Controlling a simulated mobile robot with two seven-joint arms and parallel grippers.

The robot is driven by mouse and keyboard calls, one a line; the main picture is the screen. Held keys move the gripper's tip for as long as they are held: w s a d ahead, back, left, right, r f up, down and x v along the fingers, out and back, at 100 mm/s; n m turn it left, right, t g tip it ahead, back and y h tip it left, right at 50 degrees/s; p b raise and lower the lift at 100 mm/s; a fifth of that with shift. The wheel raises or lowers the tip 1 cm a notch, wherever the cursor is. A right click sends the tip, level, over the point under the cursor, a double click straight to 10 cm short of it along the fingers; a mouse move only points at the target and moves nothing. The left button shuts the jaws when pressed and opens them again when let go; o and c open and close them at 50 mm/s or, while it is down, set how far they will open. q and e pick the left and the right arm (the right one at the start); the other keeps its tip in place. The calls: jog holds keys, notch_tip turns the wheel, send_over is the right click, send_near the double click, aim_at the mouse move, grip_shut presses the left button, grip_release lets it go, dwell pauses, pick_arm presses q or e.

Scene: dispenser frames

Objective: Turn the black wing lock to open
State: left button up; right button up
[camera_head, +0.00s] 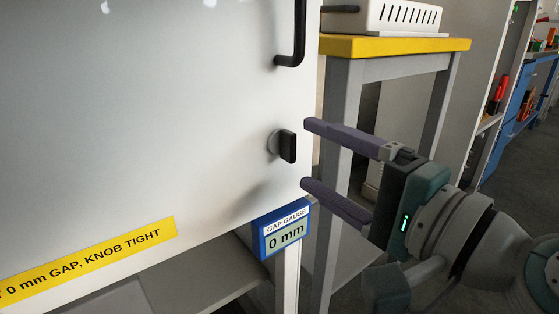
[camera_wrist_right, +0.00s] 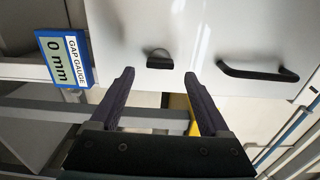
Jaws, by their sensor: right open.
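The black wing lock (camera_head: 288,146) sits on a round grey base on the white door panel (camera_head: 130,110), near its right edge. Its wing stands upright in the head view. In the right wrist view the wing lock (camera_wrist_right: 159,60) shows ahead, between the lines of the two fingers. My right gripper (camera_head: 305,154) is open and empty, just to the right of the lock and apart from it. Its two fingers also show in the right wrist view (camera_wrist_right: 158,75). My left gripper is not in view.
A black handle (camera_head: 297,35) is above the lock. A blue gap gauge (camera_head: 284,232) reading 0 mm hangs at the panel's lower right corner. A yellow label (camera_head: 90,262) reads "0 mm GAP, KNOB TIGHT". A yellow-topped table (camera_head: 390,46) stands behind my right gripper.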

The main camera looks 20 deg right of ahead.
jog(key=b+v, duration=0.1)
jog(key=v, duration=0.5)
jog(key=shift+s, duration=0.1)
